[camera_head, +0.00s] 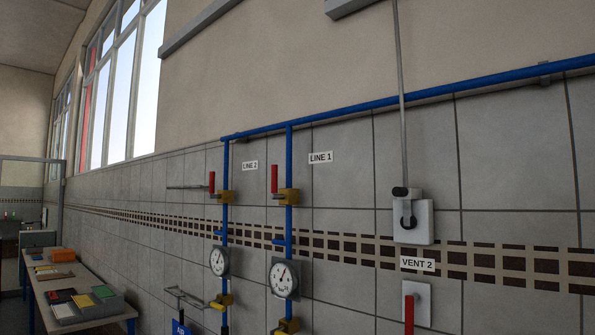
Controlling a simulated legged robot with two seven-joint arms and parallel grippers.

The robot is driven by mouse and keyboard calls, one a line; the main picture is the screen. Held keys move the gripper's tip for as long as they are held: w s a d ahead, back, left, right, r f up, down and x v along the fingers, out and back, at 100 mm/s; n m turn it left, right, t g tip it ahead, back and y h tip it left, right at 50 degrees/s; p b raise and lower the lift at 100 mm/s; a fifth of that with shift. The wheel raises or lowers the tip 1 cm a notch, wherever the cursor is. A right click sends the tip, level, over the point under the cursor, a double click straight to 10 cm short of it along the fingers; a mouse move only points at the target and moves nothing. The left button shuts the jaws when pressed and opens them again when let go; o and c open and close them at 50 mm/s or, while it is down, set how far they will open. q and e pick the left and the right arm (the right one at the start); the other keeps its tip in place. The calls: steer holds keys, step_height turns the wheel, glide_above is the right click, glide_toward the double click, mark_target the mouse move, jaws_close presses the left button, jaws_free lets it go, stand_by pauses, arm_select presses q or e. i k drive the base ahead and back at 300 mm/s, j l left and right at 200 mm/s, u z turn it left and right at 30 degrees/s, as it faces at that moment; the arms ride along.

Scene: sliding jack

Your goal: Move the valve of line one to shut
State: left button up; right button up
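The line 1 valve has a yellow body (290,196) on a vertical blue pipe (289,150), below and left of the "LINE 1" label (320,157). Its red lever (274,179) stands upright, parallel to the pipe and just left of it. A round gauge (284,278) sits lower on the same pipe, with another yellow fitting (287,326) under it. Neither of my grippers is in view.
Line 2's pipe stands to the left with a similar valve (225,197), an upright red lever (212,182) and a gauge (219,262). A grey box (425,224) and the "VENT 2" label (417,264) are at right. A table (98,292) with trays is at far left.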

mark_target(274, 167)
steer(key=i+j+z, duration=0.1)
steer(key=i+z, duration=0.35)
steer(key=i, duration=0.55)
